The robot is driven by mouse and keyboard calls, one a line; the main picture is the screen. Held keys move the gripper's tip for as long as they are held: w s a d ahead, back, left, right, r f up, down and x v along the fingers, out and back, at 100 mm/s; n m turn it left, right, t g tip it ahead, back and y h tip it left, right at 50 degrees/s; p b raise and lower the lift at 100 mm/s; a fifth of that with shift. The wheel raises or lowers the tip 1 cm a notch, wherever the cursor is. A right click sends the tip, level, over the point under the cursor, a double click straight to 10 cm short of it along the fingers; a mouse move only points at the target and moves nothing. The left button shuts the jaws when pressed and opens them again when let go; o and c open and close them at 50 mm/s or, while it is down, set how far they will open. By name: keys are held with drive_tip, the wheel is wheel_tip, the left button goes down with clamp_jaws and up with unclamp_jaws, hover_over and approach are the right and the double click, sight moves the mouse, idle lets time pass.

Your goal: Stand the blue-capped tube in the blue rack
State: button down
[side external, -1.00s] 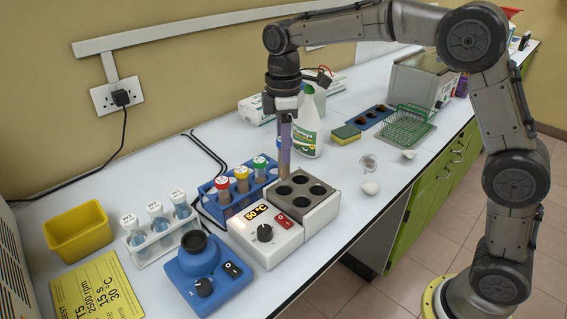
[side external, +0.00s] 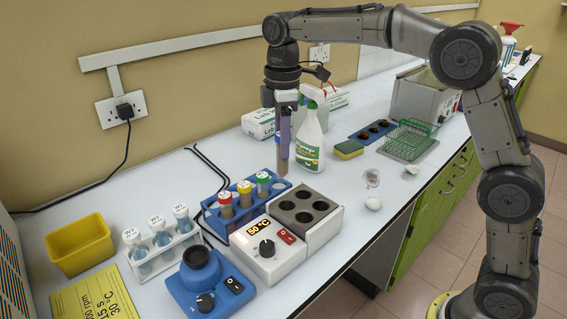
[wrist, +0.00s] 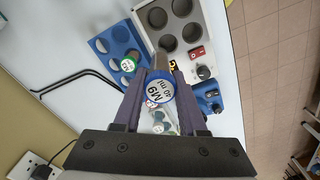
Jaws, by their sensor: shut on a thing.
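My gripper (side external: 284,128) is shut on the blue-capped tube (side external: 283,160) and holds it upright with its brown contents downward. In the wrist view, the tube's blue cap (wrist: 158,98), marked M9 40 ml, sits between the fingers (wrist: 152,92). In the side view, the tube's lower end appears just behind the right end of the blue rack (side external: 283,187); its exact height above the bench is unclear. The blue rack (wrist: 98,47) lies left of the tube in the wrist view, with empty holes. Red-, yellow- and green-capped tubes (side external: 263,180) stand in the rack.
The heater block (side external: 318,232), with its empty holes, stands right in front of the rack. A blue mixer (side external: 208,282) and a white rack (side external: 150,265) of tubes stand left. A spray bottle (side external: 311,140) stands close behind the held tube. A black cable lies behind the rack.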

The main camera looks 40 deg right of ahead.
drive_tip(key=w+d+f, duration=0.3)
drive_tip(key=w+d, duration=0.3)
drive_tip(key=w, duration=0.2)
wheel_tip(320, 180, down, 10)
drive_tip(key=shift+s+f+m, duration=0.2)
drive_tip(key=shift+f+m, duration=0.05)
drive_tip(key=shift+m, duration=0.05)
idle(0.5)
drive_tip(key=shift+a, duration=0.1)
drive_tip(key=shift+c, duration=1.9)
unclamp_jaws()
